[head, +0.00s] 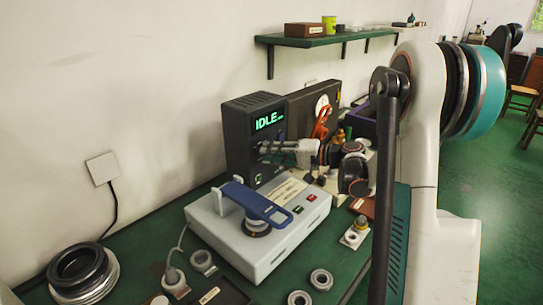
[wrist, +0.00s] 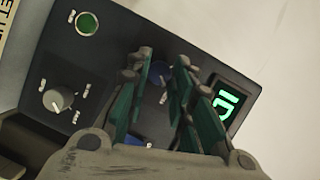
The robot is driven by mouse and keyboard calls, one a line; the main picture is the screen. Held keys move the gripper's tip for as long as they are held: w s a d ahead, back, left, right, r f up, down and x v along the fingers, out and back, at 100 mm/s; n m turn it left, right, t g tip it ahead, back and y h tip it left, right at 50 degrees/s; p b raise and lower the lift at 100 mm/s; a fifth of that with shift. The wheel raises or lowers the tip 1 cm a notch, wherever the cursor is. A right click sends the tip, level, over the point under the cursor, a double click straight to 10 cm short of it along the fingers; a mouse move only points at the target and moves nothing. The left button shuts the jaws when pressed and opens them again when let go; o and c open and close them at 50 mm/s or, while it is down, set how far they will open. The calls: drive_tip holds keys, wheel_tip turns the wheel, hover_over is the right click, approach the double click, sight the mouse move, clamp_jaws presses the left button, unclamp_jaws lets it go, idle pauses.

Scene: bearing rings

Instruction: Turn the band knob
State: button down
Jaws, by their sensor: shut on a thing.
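A dark instrument box (head: 240,140) with a green "IDLE" display (head: 269,120) stands against the wall. The panel labels are too small to read. My gripper (head: 264,149) reaches the box front from the right. The fingers hide part of the knob and panel.
A grey device (head: 240,250) with a blue lever (head: 262,203) stands just below and in front. Bearing rings (head: 321,279) and a ring stack (head: 82,274) lie on the green bench. A green shelf (head: 325,40) hangs above at the back.

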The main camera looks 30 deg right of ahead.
drive_tip(key=shift+f+m+y, duration=0.1)
drive_tip(key=shift+m+y, duration=0.2)
drive_tip(key=shift+m, duration=0.4)
drive_tip(key=c, duration=1.4)
unclamp_jaws()
drive_tip(key=shift+d, duration=0.1)
drive_tip(key=f+v, duration=0.1)
drive_tip(key=v, duration=1.1)
drive_tip(key=shift+r, duration=0.35)
